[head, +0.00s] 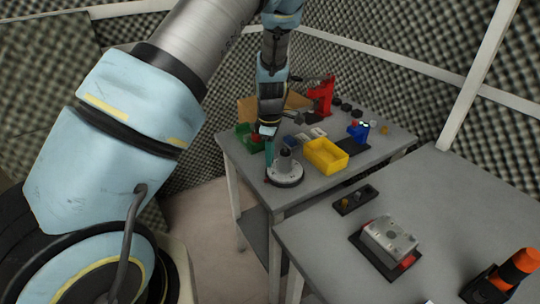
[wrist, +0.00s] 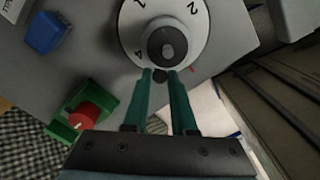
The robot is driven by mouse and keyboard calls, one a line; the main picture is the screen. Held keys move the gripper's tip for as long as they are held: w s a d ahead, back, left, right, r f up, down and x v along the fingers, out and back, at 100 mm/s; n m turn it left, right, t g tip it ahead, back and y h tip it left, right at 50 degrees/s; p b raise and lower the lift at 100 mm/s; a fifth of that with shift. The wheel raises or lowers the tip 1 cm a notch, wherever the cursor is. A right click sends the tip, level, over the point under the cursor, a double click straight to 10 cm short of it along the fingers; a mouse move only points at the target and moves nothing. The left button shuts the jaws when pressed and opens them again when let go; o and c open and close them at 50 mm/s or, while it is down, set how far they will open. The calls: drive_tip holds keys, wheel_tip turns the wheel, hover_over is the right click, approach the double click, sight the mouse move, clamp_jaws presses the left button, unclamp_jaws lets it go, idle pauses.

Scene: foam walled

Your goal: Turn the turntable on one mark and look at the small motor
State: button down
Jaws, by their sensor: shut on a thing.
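The turntable (head: 287,179) is a pale disc near the front-left corner of the far table. It shows in the wrist view (wrist: 190,35) with numerals 1, 2 and 4 readable. The small motor (head: 285,160), a dark grey round body, stands at its centre; the wrist view sees it from above (wrist: 167,42). My gripper (head: 269,164) reaches down at the disc's left edge. In the wrist view its green fingers (wrist: 160,73) close on a small dark peg (wrist: 160,78) at the rim. A short red line (wrist: 192,69) lies just beside the disc.
A yellow bin (head: 326,156) stands right of the turntable. A green holder with a red part (wrist: 90,118) and a blue block (wrist: 46,33) lie left in the wrist view. A red press (head: 322,97) stands behind. A nearer table (head: 440,215) carries a grey box (head: 390,237).

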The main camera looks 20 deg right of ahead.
drive_tip(key=c, duration=0.7)
unclamp_jaws()
drive_tip(key=shift+c, duration=0.2)
wheel_tip(320, 180, up, 11)
drive_tip(key=b, duration=0.2)
drive_tip(key=shift+f, duration=0.1)
drive_tip(key=s+a+r+m, duration=0.1)
drive_tip(key=s+a+m, duration=0.2)
drive_tip(key=a, duration=0.7)
drive_tip(key=s+a+r+m+t, duration=0.1)
drive_tip(key=s+a+m, duration=0.2)
drive_tip(key=a, duration=0.7)
drive_tip(key=s+a+r+m, duration=0.2)
drive_tip(key=a+m, duration=0.4)
drive_tip(key=a, duration=0.4)
drive_tip(key=shift+s+t, duration=0.3)
drive_tip(key=shift+s, duration=0.4)
